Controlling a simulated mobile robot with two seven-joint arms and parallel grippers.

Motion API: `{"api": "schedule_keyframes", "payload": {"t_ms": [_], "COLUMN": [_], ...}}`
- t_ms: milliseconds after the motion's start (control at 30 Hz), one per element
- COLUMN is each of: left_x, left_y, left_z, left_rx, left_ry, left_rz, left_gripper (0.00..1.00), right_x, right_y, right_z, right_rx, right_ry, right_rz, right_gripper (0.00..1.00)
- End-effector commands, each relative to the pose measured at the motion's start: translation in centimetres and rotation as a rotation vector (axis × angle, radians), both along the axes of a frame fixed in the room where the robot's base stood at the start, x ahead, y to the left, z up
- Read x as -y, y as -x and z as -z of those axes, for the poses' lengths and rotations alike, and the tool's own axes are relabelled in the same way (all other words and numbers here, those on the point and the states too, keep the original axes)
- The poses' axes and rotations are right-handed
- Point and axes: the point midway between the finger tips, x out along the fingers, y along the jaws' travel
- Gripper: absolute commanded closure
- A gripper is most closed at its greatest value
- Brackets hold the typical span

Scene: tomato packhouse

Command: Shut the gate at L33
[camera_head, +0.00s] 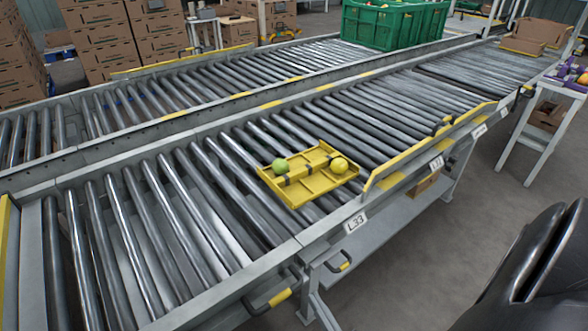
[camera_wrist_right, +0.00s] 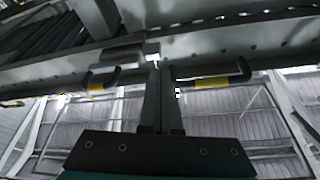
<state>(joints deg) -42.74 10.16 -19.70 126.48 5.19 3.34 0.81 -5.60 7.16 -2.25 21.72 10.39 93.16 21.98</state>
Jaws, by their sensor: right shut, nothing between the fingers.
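The label L33 (camera_head: 356,222) is on the near side frame of the front roller conveyor. A yellow rail (camera_head: 430,146) runs along the conveyor edge right of the label. Two black handles with yellow grips, a left one (camera_head: 270,299) and a right one (camera_head: 340,263), stick out below the edge near L33. I cannot tell which part is the gate or how it stands. My right gripper (camera_wrist_right: 161,68) is shut and empty, its fingers between two yellow-gripped handles in the right wrist view. My left gripper is not in view.
A yellow tray (camera_head: 303,187) with a green fruit (camera_head: 280,165) and a yellow fruit (camera_head: 339,165) lies on the rollers. A green crate (camera_head: 395,24) and stacked cartons (camera_head: 108,36) are behind. A white table (camera_head: 540,112) stands right; the floor before it is clear.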

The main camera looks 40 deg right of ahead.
Motion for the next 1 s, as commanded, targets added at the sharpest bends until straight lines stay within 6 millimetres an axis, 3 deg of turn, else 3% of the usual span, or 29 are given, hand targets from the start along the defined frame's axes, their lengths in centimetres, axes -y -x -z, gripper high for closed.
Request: {"api": "schedule_keyframes", "payload": {"t_ms": [33, 200, 433, 633, 1000], "left_x": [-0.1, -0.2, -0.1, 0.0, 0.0], "left_y": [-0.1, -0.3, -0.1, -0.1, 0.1], "left_z": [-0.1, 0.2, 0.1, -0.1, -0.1], "left_rx": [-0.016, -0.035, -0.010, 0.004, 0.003], "left_ry": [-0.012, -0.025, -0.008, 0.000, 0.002], "left_rz": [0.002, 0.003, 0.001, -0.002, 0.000], "left_gripper": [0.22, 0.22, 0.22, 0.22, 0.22], "right_x": [-0.1, -0.4, -0.7, -0.8, -0.8], "right_y": [1.7, 5.7, 9.5, 10.8, 10.9], "right_z": [0.0, -0.2, -0.3, -0.4, -0.4], "right_rx": [-0.005, 0.002, 0.008, 0.011, 0.011], "right_ry": [0.000, 0.003, 0.004, 0.005, 0.006], "right_rz": [0.002, 0.005, 0.007, 0.008, 0.008], "right_gripper": [1.00, 1.00, 1.00, 1.00, 1.00]}}
